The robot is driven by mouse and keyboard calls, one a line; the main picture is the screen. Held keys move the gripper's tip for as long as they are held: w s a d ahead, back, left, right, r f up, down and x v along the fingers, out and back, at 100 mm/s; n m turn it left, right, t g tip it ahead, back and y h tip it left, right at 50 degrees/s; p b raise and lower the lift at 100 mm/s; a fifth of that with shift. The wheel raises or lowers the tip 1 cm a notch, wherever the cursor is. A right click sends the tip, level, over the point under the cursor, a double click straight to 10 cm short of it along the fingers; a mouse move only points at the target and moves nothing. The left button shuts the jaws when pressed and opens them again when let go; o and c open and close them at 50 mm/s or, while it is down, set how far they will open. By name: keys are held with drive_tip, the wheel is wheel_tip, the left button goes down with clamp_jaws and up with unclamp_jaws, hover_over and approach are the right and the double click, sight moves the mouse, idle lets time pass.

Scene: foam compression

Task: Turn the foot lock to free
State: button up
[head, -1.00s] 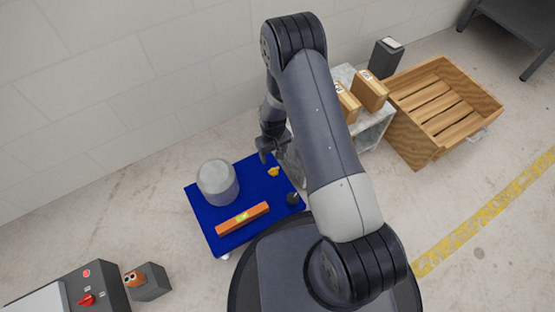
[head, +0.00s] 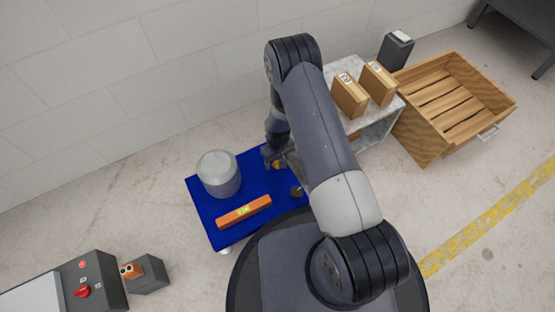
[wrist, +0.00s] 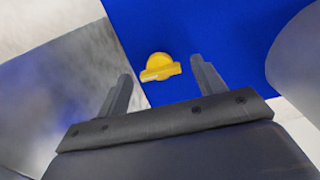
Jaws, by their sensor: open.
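The foot lock looks like a yellow knob with a raised bar across it (wrist: 159,66), set on a blue platform (wrist: 225,30). In the head view the knob (head: 277,166) is mostly hidden by my gripper (head: 274,158). In the wrist view my gripper (wrist: 160,74) is open and empty, one fingertip to each side of the knob's lower edge. The bar runs nearly crosswise, slightly tilted, between the fingertips. I cannot tell how high the fingers are above the knob, and no contact shows.
A grey cylinder (head: 218,174), an orange level (head: 244,211) and a small dark knob (head: 296,191) are on the blue platform. A grey stand with boxes (head: 372,128) is close on the right, beside a wooden crate (head: 427,148). A wall is behind.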

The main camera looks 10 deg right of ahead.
drive_tip(key=c, duration=1)
drive_tip(key=n+b, duration=0.2)
drive_tip(key=n, duration=0.2)
drive_tip(key=n+b, duration=0.1)
drive_tip(key=n, duration=0.4)
drive_tip(key=shift+w, duration=0.1)
drive_tip(key=n+b, duration=0.1)
drive_tip(key=n, duration=0.3)
drive_tip(key=shift+n, duration=0.3)
drive_tip(key=shift+n+b, duration=0.4)
drive_tip(key=shift+n, duration=1.7)
